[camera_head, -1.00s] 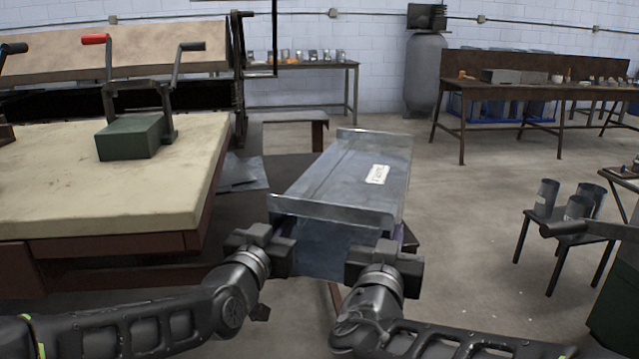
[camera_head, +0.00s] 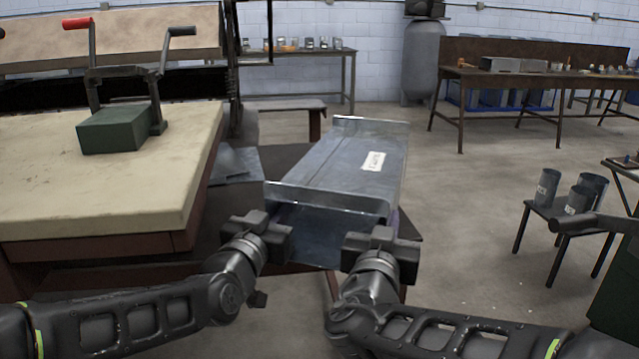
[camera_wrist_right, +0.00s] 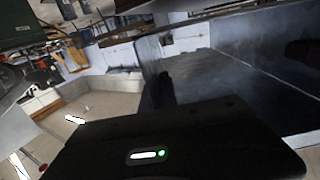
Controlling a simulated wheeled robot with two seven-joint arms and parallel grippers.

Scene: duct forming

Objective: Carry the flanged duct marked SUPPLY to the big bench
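The flanged duct (camera_head: 330,165) is a long grey sheet-metal piece with an upright flange at each end and a white label (camera_head: 373,161) on top, its lettering too small to read surely. It is in front of me, over a dark low stand. My left gripper (camera_head: 266,232) is at the left of its near end, and my right gripper (camera_head: 380,250) at the right. Both appear shut on it, though the fingertips are hidden. In the right wrist view the duct's grey wall (camera_wrist_right: 235,75) fills the right side.
A cream-topped bench (camera_head: 60,190) with a green block (camera_head: 122,130) stands close on the left. A long brown bench (camera_head: 540,78) stands at the back right. A small table (camera_head: 565,222) with grey cylinders is on the right. Open floor (camera_head: 470,200) lies between.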

